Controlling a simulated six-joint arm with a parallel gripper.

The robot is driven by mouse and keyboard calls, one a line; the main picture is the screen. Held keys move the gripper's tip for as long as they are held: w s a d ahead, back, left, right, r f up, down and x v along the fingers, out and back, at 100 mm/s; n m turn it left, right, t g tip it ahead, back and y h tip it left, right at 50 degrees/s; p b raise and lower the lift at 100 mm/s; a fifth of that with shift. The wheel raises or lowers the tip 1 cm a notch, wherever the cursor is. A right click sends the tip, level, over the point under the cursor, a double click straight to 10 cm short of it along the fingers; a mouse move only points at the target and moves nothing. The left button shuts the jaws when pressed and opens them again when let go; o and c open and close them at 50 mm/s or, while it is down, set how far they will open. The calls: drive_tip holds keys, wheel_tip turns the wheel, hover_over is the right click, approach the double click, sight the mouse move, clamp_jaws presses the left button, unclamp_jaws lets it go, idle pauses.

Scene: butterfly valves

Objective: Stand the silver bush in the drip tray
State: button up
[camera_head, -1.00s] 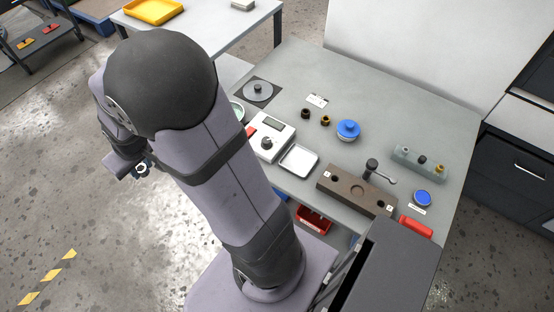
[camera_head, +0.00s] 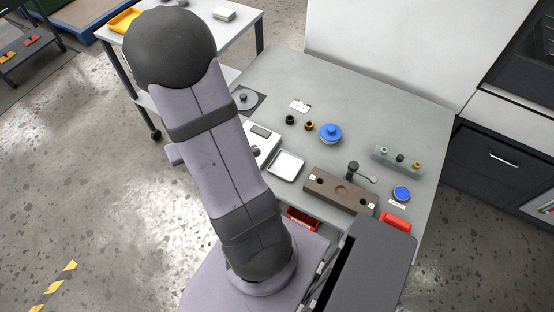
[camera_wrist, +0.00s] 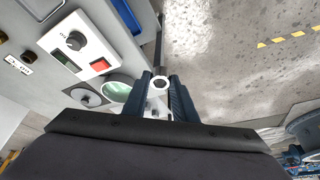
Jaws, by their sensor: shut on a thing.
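The silver bush (camera_wrist: 155,89), a pale ring with a dark hole, sits between the fingertips of my gripper (camera_wrist: 160,87) in the wrist view. My gripper is shut on it and holds it out past the table edge, above the floor. In the head view my arm hides both gripper and bush. The drip tray seems to be the shallow, pale square tray (camera_head: 286,165) on the table, right of a white instrument. It looks empty.
The white instrument (camera_wrist: 82,42) with a knob and red patch is near the bush in the wrist view, beside a pale green dish (camera_wrist: 117,91). A brown block (camera_head: 339,190) with a handled tool stands right of the tray. A blue-lidded pot (camera_head: 331,133) is behind.

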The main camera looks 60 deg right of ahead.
drive_tip(key=s+d+f+m+g+h+p, duration=0.1)
drive_tip(key=s+d+m+g+p, duration=0.3)
drive_tip(key=d+m, duration=0.5)
drive_tip(key=s+d+f+m+g+h+p, duration=0.1)
drive_tip(key=s+d+f+m+g, duration=0.1)
drive_tip(key=s+d+m, duration=0.55)
drive_tip(key=s+d+r+m+g+y, duration=0.1)
drive_tip(key=s+m, duration=0.4)
drive_tip(key=s, duration=0.2)
drive_tip(key=shift+s+d, duration=0.15)
drive_tip(key=shift+d, duration=0.15)
drive_tip(key=shift+g, duration=0.3)
drive_tip(key=shift+f+b, duration=0.55)
drive_tip(key=shift+f, duration=4.4)
drive_tip(key=shift+f, duration=0.1)
